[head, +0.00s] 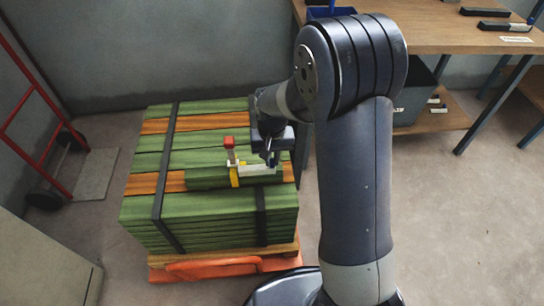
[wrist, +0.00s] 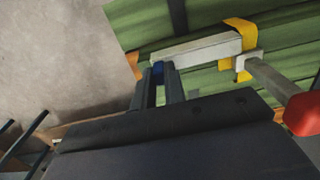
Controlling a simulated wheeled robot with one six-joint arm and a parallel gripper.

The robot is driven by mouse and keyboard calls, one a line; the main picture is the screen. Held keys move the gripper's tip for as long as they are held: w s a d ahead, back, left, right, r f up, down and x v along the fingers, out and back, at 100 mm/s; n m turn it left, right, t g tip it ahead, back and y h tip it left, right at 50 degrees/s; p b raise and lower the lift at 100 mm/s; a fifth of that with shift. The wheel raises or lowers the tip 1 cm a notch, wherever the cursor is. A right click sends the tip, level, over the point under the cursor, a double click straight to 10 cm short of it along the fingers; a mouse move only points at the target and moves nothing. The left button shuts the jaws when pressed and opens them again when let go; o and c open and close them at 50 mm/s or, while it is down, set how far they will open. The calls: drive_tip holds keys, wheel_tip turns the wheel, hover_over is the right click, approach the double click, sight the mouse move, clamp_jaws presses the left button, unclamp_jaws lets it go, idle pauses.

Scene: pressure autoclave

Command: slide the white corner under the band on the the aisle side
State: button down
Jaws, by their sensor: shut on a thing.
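A stack of green and orange boards (head: 210,206) carries two dark bands, a left band (head: 163,180) and a right band (head: 261,222). My arm hides much of the right band. A long white corner (wrist: 197,48) lies over the green boards in the wrist view; it also shows in the head view (head: 258,171). My gripper (wrist: 159,72) is shut at its left end, where a small blue piece shows between the fingertips. A dark strip (wrist: 178,14), possibly the right band, runs beyond the white corner, apart from it in the picture. Whether they touch is unclear.
A yellow piece (wrist: 238,35) wraps the white corner's far end. Beside it is a red-ended tool (wrist: 268,80). A red hand truck (head: 40,110) stands left, a workbench (head: 440,30) back right. An orange pallet jack (head: 215,268) sits below the stack. Right floor is clear.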

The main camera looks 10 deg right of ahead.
sight(255, 167)
drive_tip(key=shift+f+b, duration=0.4)
drive_tip(key=shift+f, duration=0.3)
drive_tip(key=shift+w+a+p, duration=0.1)
drive_tip(key=shift+a+p, duration=0.25)
drive_tip(key=shift+a, duration=2.2)
drive_tip(key=c, duration=1.4)
unclamp_jaws()
drive_tip(key=shift+r, duration=0.15)
wheel_tip(255, 167, up, 11)
drive_tip(key=shift+f+p, duration=0.2)
drive_tip(key=shift+p, duration=0.95)
